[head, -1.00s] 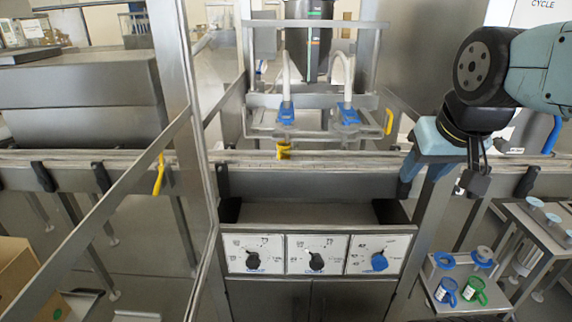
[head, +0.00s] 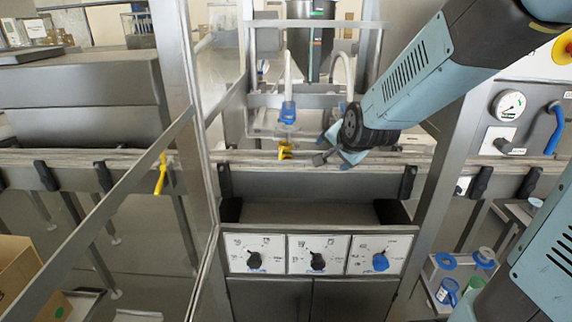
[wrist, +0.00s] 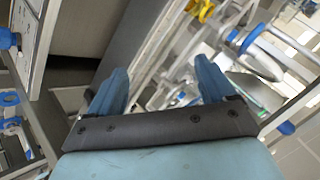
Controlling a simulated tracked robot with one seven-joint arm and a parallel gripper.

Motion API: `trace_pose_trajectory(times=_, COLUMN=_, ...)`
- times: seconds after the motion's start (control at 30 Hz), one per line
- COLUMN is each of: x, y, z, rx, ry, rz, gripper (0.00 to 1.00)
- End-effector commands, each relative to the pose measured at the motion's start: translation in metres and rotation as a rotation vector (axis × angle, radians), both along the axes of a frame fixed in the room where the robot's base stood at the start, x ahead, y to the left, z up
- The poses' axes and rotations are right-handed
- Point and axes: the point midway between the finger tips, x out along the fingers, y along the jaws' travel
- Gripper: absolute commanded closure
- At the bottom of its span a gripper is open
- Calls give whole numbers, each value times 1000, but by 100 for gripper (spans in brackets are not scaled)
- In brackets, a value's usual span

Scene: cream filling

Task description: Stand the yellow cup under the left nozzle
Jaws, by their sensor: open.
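The yellow cup (head: 285,150) stands on the conveyor rail, below the left nozzle (head: 288,113) with its blue fitting. It also shows at the top edge of the wrist view (wrist: 203,9), partly cut off. My gripper (head: 329,150) is to the right of the cup, apart from it and low over the conveyor. In the wrist view my gripper (wrist: 160,85) has its two blue fingers spread with nothing between them.
A panel with several dials (head: 317,255) is below the conveyor (head: 330,180). A steel post (head: 180,80) and slanted rail stand at left. A shelf at lower right holds a blue cup (head: 447,291) and blue rings, partly behind my arm.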

Motion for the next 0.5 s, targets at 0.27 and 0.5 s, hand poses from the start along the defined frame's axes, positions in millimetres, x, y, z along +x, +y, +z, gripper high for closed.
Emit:
trace_pose_trajectory(times=0.27, x=47, y=51, z=-44, rx=375, ry=-52, rz=-146, gripper=17)
trace_pose_trajectory(times=0.5, x=72, y=85, z=-70, rx=761, ry=-73, rz=-299, gripper=17)
